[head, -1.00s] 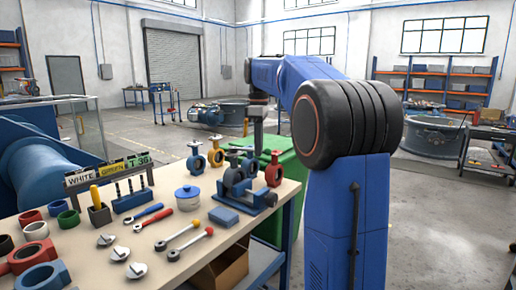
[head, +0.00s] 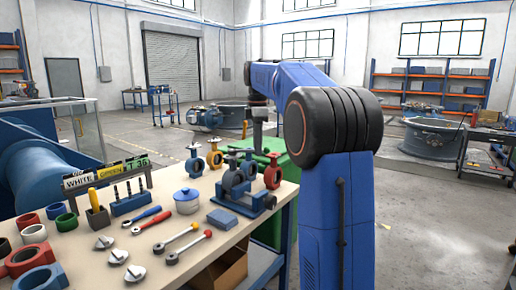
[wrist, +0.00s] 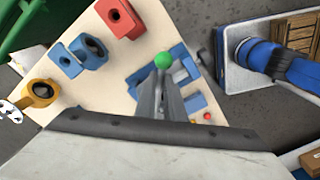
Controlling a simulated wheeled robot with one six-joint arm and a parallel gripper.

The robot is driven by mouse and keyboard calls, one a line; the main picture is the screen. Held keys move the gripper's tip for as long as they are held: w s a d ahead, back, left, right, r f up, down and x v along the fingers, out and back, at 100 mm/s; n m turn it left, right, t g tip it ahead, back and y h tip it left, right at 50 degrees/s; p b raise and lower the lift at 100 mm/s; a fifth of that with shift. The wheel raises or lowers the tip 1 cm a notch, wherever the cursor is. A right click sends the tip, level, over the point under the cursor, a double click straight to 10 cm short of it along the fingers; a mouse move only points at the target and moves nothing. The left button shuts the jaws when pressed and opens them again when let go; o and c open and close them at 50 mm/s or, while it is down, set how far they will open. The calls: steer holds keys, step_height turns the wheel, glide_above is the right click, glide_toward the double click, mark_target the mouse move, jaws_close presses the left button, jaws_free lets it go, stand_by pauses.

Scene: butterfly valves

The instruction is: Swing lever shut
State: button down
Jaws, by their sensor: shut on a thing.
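My gripper (head: 257,146) reaches down over the far right part of the workbench (head: 150,262). In the wrist view its grey fingers (wrist: 163,92) are shut on a lever whose green ball knob (wrist: 163,60) shows at the fingertips. The fingers hide most of the lever. Below it is a blue clamp-like fixture (wrist: 190,72); in the head view this blue fixture (head: 243,203) holds dark-and-blue ring valve bodies (head: 234,180). The lever's exact angle to the valve cannot be told.
Red (head: 272,172), orange (head: 215,156) and blue (head: 194,162) valves stand around the fixture. A blue-lidded pot (head: 187,201), wrenches and levers lie nearer. A green bin (head: 268,229) stands behind the bench. Open floor lies to the right.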

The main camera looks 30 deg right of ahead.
steer(key=w+n, duration=0.7)
steer(key=n, duration=0.2)
steer(key=c, duration=1.8)
jaws_free()
steer(key=shift+f, duration=0.1)
steer(key=shift+o, duration=0.2)
steer(key=shift+d, duration=0.1)
step_height(320, 180, up, 7)
stand_by(0.6)
stand_by(0.4)
